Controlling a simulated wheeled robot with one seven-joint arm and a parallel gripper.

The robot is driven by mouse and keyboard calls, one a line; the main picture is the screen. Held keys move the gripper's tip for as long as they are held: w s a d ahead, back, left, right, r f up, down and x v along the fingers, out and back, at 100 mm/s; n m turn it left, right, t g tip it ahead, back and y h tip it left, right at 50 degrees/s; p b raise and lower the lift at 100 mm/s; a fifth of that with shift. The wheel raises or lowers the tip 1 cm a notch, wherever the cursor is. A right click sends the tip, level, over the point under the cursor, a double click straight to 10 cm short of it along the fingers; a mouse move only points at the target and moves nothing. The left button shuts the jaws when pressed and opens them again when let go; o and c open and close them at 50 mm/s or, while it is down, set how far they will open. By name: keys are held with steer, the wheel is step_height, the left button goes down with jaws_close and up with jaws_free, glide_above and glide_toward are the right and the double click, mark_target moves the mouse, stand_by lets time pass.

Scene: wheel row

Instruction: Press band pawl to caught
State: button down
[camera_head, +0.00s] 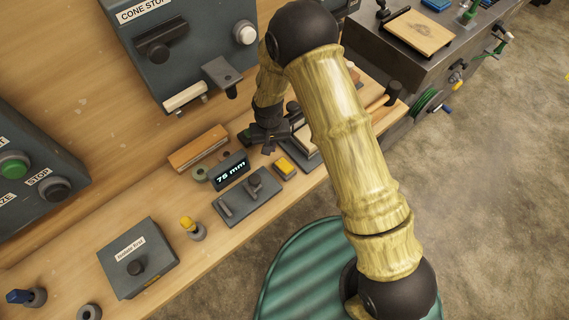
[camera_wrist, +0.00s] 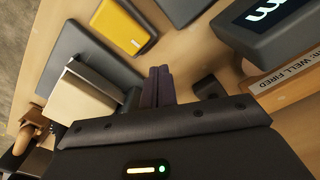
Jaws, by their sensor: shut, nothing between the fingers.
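No part is labelled as the band pawl, and I cannot tell for certain which piece it is. A dark plate with a small raised lever (camera_head: 250,194) lies on the wooden bench, in front of the display box. My gripper (camera_head: 268,137) is low over the bench, beyond the yellow block. In the wrist view my gripper's two dark fingers (camera_wrist: 158,86) are together with nothing between them. A grey base with a cream block (camera_wrist: 84,98) is just left of the fingers, and a small dark block (camera_wrist: 209,88) is just right. Whether the fingertips touch anything is unclear.
A display box reading 76 mm (camera_head: 230,170), a yellow block (camera_head: 285,167) and an orange-brown bar (camera_head: 198,149) crowd the bench around my gripper. A grey control box (camera_head: 138,258) and a yellow-topped knob (camera_head: 192,229) stand nearer. A wall box (camera_head: 180,45) overhangs behind.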

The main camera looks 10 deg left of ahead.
steer(key=shift+w+a+r, duration=0.15)
steer(key=shift+w+a, duration=0.7)
steer(key=shift+a, duration=0.2)
steer(key=shift+r, duration=0.1)
step_height(320, 180, up, 8)
steer(key=p, duration=0.5)
stand_by(0.4)
steer(key=d+r+m+t, duration=0.1)
steer(key=d+r+m, duration=0.1)
steer(key=d+r, duration=1.4)
steer(key=s+d+r+m+t, duration=0.1)
steer(key=s+d+r, duration=0.3)
steer(key=s+d, duration=0.7)
steer(key=d+m, duration=0.1)
steer(key=d, duration=0.2)
steer(key=shift+d+r+t, duration=0.15)
steer(key=shift+t, duration=0.15)
